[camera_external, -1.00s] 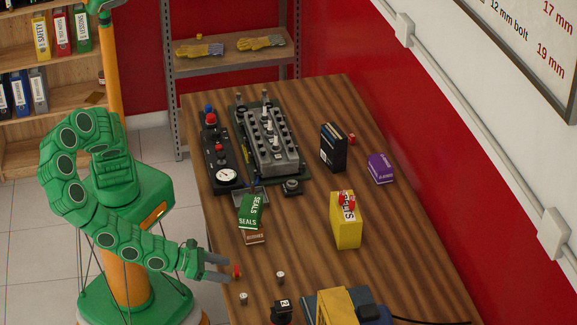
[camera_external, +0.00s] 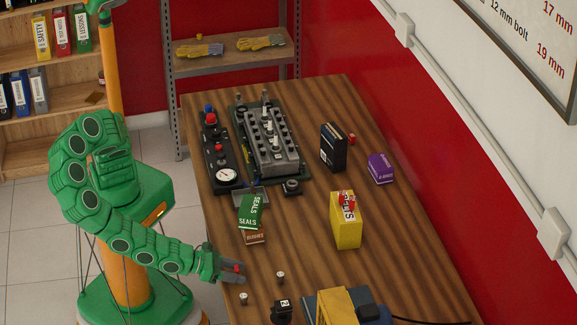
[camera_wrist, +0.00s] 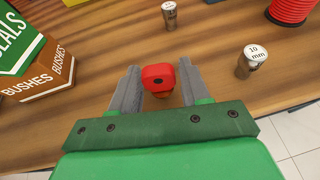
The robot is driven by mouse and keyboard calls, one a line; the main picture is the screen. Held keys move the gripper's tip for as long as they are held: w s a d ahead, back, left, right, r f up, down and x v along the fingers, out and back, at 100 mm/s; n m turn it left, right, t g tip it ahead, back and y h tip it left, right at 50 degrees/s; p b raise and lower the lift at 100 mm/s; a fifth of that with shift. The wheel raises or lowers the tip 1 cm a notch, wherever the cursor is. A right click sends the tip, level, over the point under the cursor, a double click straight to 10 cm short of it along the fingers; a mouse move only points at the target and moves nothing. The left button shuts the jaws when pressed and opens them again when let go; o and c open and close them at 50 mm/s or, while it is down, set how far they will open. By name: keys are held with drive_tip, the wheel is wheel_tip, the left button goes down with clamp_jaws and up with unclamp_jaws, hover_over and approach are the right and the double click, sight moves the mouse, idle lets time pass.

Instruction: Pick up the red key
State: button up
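The red key (camera_wrist: 158,77) shows its rounded red head with a dark hole in the wrist view. It stands near the table's front edge, and its lower part is mostly hidden beneath the head. My gripper (camera_wrist: 159,90) is open around it, with one grey finger on each side and small gaps visible between the fingers and the head. In the external view, the key is a small red spot (camera_external: 234,267) between the fingers of my gripper (camera_external: 236,271).
Two small metal sockets, one (camera_external: 280,277) to the right and one (camera_external: 243,298) below, stand near the key. The green SEALS box (camera_external: 250,210) and brown BUSHES box (camera_external: 253,236) lie behind. The yellow box (camera_external: 345,222) stands farther right, with bare wood between.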

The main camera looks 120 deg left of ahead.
drive_tip(key=c, duration=0.6)
drive_tip(key=shift+r, duration=0.15)
